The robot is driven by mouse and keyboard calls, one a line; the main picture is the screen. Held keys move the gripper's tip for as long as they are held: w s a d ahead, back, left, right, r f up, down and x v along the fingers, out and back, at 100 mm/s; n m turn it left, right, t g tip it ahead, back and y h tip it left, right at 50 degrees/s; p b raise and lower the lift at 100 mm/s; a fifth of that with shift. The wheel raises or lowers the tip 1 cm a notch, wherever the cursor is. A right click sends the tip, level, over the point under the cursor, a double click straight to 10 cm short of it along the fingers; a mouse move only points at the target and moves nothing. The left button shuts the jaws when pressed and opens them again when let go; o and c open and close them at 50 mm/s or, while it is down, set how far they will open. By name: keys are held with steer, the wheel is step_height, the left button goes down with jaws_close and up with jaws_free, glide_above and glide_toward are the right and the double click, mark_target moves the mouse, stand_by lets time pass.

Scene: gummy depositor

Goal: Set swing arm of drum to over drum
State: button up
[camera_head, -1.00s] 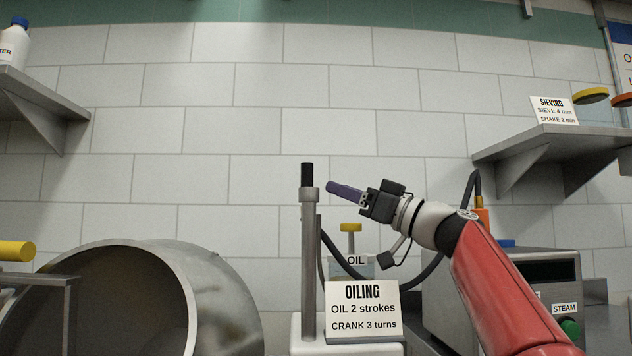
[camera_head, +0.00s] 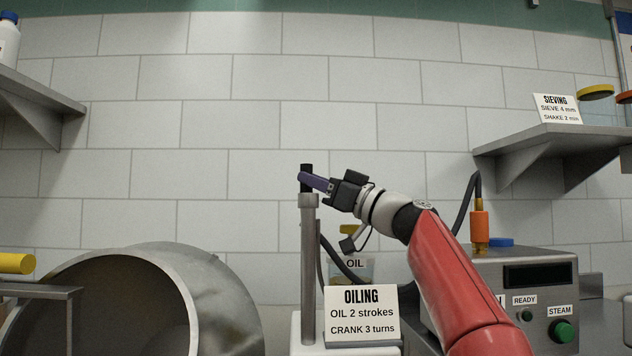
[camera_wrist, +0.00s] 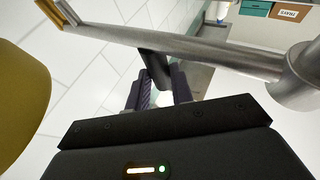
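The metal drum (camera_head: 215,290) lies at lower left in the head view, its open mouth facing left and forward. Right of it stands a grey post (camera_head: 309,270) topped by a black grip (camera_head: 307,186). In the wrist view a grey tube, seemingly the swing arm (camera_wrist: 215,52), runs across the top to a collar at right, with a brass-coloured tip at upper left. The black grip (camera_wrist: 154,68) shows beside this tube. My gripper (camera_head: 306,181) is at the grip's height; in the wrist view its fingers (camera_wrist: 160,88) are apart, around the grip. Contact is unclear.
The OILING sign (camera_head: 362,314) stands right of the post, with the oil container (camera_head: 358,268) behind it, partly hidden. A steam control box (camera_head: 530,290) is at right. Shelves jut from the wall at both sides. A yellow-ended bar (camera_head: 15,263) is at far left.

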jaws_close()
steer(key=shift+a+r+n+g+y+p, duration=0.1)
steer(key=shift+a+n+g+y+p, duration=0.6)
steer(key=shift+g, duration=0.7)
steer(key=shift+a+r+n+g+y+p, duration=0.1)
steer(key=shift+a+n+g+y+p, duration=0.5)
steer(key=shift+g, duration=0.8)
steer(key=shift+f, duration=0.1)
steer(key=o, duration=0.5)
jaws_free()
steer(key=shift+o, duration=0.2)
steer(key=shift+f, duration=0.1)
steer(key=shift+b, duration=0.3)
